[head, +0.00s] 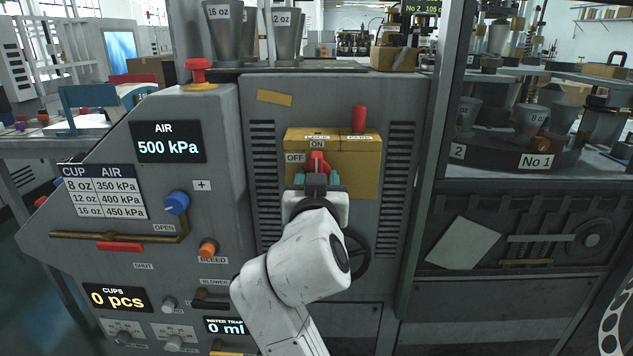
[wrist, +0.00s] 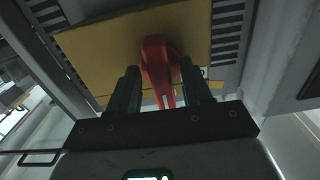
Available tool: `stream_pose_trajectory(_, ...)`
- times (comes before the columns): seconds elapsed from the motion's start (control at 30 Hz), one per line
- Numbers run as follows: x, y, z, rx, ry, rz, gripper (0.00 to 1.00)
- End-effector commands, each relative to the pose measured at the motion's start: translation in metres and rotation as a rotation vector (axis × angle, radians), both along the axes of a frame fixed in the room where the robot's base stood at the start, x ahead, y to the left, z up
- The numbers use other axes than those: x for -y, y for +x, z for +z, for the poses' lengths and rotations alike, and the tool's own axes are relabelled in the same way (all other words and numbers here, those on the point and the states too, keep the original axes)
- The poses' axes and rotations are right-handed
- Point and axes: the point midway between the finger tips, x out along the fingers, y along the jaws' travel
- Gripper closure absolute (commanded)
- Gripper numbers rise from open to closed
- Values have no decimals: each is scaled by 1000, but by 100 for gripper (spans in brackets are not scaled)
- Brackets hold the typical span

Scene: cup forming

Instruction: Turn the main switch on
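The main switch is a red handle (head: 317,162) on a yellow panel (head: 362,165) on the front of the grey machine, with ON marked above it and OFF at its left. Its upper end shows just below ON; its lower part is hidden by my gripper (head: 317,178). In the wrist view the red handle (wrist: 160,62) stands between the two dark fingers of my gripper (wrist: 161,80). The fingers are apart, one on each side of the handle, with narrow gaps beside its lower part. Contact at the fingertips cannot be told.
A red cylinder (head: 359,118) stands above the yellow panel's right side. A blue knob (head: 176,203), an orange bleed knob (head: 208,248) and a red mushroom button (head: 198,72) are on the left console. The air display (head: 168,142) reads 500 kPa. A dark handwheel (head: 355,258) is behind my arm.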

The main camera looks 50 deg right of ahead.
Motion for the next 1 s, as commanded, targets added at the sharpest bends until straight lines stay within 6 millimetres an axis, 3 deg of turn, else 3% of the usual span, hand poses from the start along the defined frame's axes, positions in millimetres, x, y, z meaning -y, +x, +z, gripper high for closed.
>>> stream_pose_trajectory(0.27, -6, -3, 0, 0, -1, 3, 51)
stream_pose_trajectory(0.7, -65, -50, -1, -2, -1, 3, 51)
stream_pose_trajectory(1.0, -84, -66, 0, -1, -1, 0, 51)
